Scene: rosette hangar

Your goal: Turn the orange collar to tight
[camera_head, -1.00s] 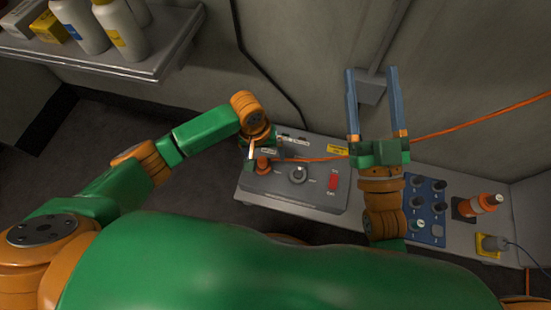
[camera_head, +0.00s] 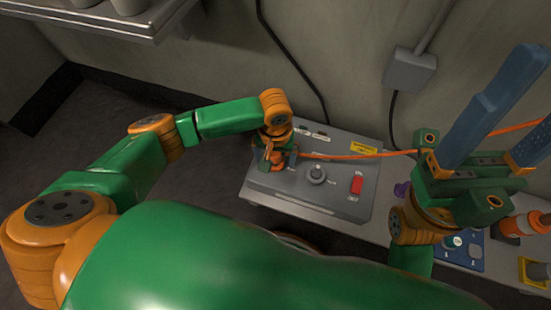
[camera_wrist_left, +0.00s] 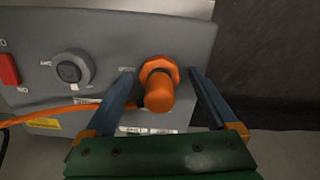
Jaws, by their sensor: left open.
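The orange collar (camera_wrist_left: 159,70) is a ring around an orange plug (camera_wrist_left: 159,95) on the grey panel box (camera_head: 225,194). In the left wrist view it stands between the two fingers of my left gripper (camera_wrist_left: 160,82), with a gap on each side. My left gripper is open around it, not touching it as far as I see. In the head view my left gripper (camera_head: 277,160) is over the box's left end and mostly hides the collar. My right gripper (camera_head: 515,115) is raised at the right, empty, its fingers apart; one finger is cut off by the picture edge.
The box carries a grey knob (camera_head: 316,174) and a red switch (camera_head: 356,185). An orange cable (camera_head: 350,157) runs right from the plug. A shelf (camera_head: 120,25) is at upper left.

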